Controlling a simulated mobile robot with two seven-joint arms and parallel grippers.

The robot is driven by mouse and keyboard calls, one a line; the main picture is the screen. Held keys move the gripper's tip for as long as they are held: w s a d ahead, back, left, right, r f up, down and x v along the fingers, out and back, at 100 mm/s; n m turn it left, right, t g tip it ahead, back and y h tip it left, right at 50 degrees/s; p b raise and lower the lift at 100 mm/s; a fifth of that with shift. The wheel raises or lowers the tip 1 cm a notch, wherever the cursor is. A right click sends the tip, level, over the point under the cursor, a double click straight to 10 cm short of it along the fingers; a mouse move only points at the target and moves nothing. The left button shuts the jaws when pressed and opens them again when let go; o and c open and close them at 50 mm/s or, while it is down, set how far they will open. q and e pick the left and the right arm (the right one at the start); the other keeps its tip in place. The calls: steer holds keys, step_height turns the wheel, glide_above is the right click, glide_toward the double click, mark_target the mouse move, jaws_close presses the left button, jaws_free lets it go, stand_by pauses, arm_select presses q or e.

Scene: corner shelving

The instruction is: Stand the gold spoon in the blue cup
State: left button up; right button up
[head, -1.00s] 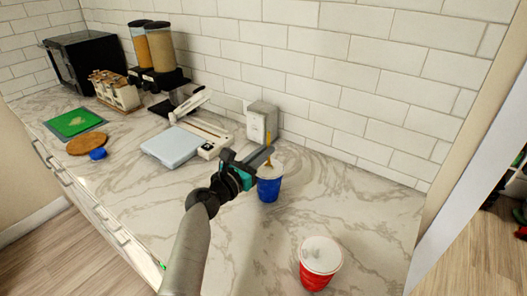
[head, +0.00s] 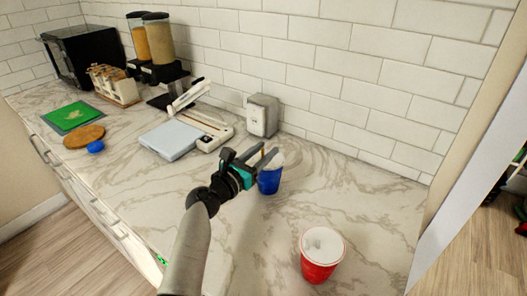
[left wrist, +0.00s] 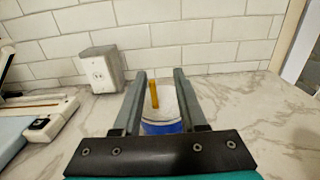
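The blue cup (head: 269,182) stands upright on the marble counter, and it also shows in the left wrist view (left wrist: 162,128) beyond my fingers. The gold spoon (left wrist: 154,92) stands in the cup's white inside, its upper end sticking up above the rim. My left gripper (head: 266,154) is at the cup's rim. In the left wrist view its two fingers (left wrist: 160,76) are apart, with the spoon between them and a gap on each side. The spoon's lower end is hidden in the cup. My right gripper is not in view.
A red cup (head: 319,262) stands at the counter's front right. A metal outlet box (head: 262,115) is by the wall behind the blue cup. A pale scale-like device (head: 171,141) lies to the left. The counter right of the blue cup is clear.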

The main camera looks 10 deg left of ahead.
arm_select(q)
steer(key=shift+s, duration=0.1)
steer(key=p+v, duration=0.1)
steer(key=v, duration=1.4)
steer(key=shift+f, duration=0.1)
stand_by(0.7)
